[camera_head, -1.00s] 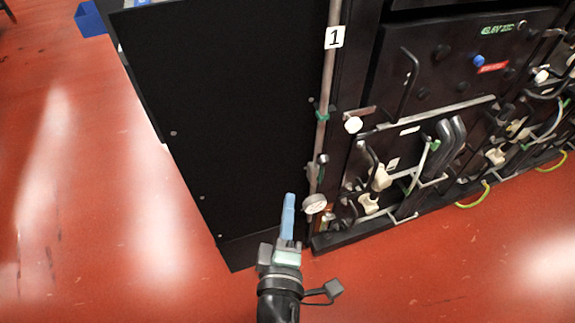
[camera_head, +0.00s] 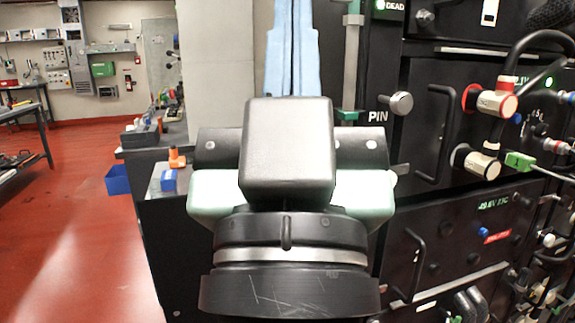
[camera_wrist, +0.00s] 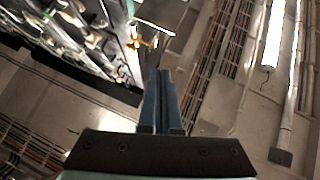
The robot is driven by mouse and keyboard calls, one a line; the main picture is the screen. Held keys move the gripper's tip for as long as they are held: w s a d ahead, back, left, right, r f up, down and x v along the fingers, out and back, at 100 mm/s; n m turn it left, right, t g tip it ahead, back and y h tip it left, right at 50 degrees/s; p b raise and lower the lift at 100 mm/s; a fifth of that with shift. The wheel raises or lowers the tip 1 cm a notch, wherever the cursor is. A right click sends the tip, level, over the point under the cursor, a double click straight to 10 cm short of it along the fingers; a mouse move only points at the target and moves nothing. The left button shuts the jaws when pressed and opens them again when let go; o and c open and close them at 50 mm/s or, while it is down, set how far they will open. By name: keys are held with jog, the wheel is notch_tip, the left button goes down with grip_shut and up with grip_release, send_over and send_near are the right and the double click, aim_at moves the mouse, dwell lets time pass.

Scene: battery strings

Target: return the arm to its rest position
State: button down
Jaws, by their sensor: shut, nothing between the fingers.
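My gripper (camera_head: 292,45) stands upright in the middle of the head view, large and close to the camera, with its blue fingers pointing up past the top edge. The fingers are together with nothing between them. My wrist and the gripper's body hide part of the black cabinet front behind. In the wrist view my gripper (camera_wrist: 161,90) points at the ceiling, its two blue fingers side by side and empty.
The black battery rack (camera_head: 450,215) with handles, knobs and red-and-white connectors fills the right. A white wall with electrical boxes (camera_head: 103,69) is far left. A blue bin (camera_head: 117,180) sits on the red floor (camera_head: 75,220), which is open at left. The wrist view shows ceiling pipes (camera_wrist: 290,90).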

notch_tip(320, 180, up, 31)
jog(key=s+p, duration=0.1)
jog(key=p, duration=2.9)
jog(key=shift+a+r+t, duration=0.15)
jog(key=shift+a+t, duration=0.05)
jog(key=shift+t, duration=0.1)
